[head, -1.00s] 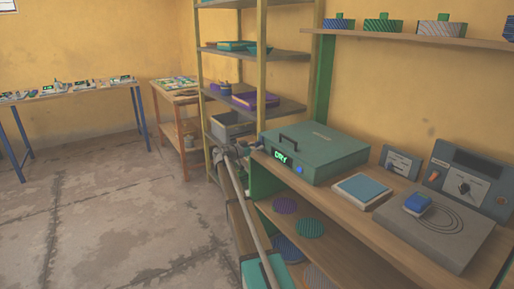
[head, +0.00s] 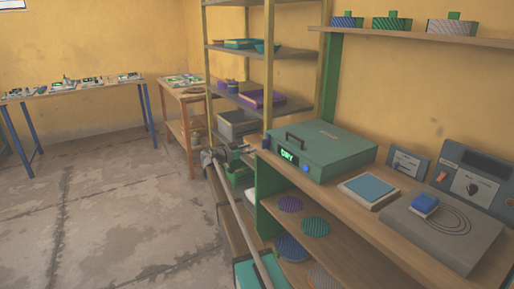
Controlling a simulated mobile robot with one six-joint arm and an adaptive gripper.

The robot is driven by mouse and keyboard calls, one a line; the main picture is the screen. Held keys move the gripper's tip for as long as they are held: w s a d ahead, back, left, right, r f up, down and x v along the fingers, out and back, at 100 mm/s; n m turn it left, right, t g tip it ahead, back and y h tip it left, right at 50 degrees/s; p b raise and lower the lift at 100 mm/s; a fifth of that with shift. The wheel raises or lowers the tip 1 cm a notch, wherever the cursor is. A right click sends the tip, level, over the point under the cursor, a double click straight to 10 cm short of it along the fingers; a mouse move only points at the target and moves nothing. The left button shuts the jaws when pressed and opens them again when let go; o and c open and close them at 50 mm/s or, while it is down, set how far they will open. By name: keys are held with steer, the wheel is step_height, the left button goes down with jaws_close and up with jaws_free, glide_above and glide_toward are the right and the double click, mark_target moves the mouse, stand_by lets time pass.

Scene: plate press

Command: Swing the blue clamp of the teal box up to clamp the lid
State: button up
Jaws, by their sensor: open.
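The teal box (head: 330,158) sits at the far left end of the wooden worktop in the head view. Its flat lid (head: 320,138) lies down on it, with a dark handle near the left edge. The front face has a lit green display reading DRY. Beside the display is a small blue part (head: 306,168), which looks like the clamp; its exact angle is too small to tell. My gripper (head: 212,155) is open at the end of my arm, left of the box and apart from it. Its fingers are small and hard to make out.
A blue-topped pad (head: 369,188) and a grey plate with a blue block (head: 425,203) lie right of the box. Shelving (head: 266,105) stands behind. Patterned discs (head: 316,226) lie on the lower shelf. The floor at left is clear.

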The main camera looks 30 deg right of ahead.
steer(key=shift+s+a, duration=0.1)
steer(key=shift+a, duration=1.9)
